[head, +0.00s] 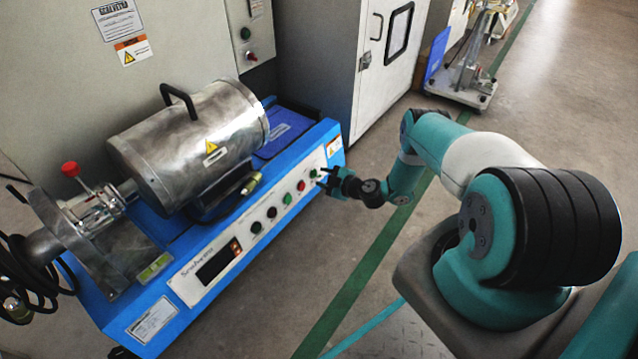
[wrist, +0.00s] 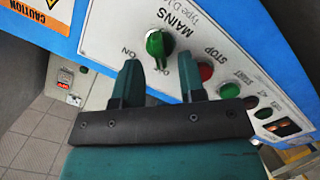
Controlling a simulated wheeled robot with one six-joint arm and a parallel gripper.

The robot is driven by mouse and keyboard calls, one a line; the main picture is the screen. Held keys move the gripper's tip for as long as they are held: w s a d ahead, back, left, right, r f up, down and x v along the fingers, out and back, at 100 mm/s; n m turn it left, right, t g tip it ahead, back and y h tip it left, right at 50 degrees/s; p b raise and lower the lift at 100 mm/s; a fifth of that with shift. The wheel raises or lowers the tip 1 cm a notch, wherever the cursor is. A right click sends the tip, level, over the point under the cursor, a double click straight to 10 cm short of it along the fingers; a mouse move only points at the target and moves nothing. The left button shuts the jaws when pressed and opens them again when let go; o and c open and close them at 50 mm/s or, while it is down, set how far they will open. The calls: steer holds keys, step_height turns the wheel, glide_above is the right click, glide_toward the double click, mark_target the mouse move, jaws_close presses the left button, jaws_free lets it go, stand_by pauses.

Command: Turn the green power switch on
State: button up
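The green power switch is a rotary knob (wrist: 158,45) under the word MAINS on the white panel. In the head view the switch (head: 313,173) is at the panel's right end. My gripper (head: 326,182) is in front of that end. The knob shows just beyond the fingertips, in line with the gap. I see no clear contact. An ON mark is by the knob; its exact pointing direction is hard to tell.
A red stop button (wrist: 205,71) and a smaller green button (wrist: 229,90) lie beside the switch. The panel is on a blue machine base (head: 330,130) carrying a metal cylinder (head: 190,140). A caution label (wrist: 42,14) is on its end. Open floor lies in front.

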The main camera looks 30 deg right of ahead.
steer(key=shift+b+x, duration=0.45)
steer(key=shift+x, duration=0.85)
steer(key=c, duration=0.5)
steer(key=shift+c, duration=0.2)
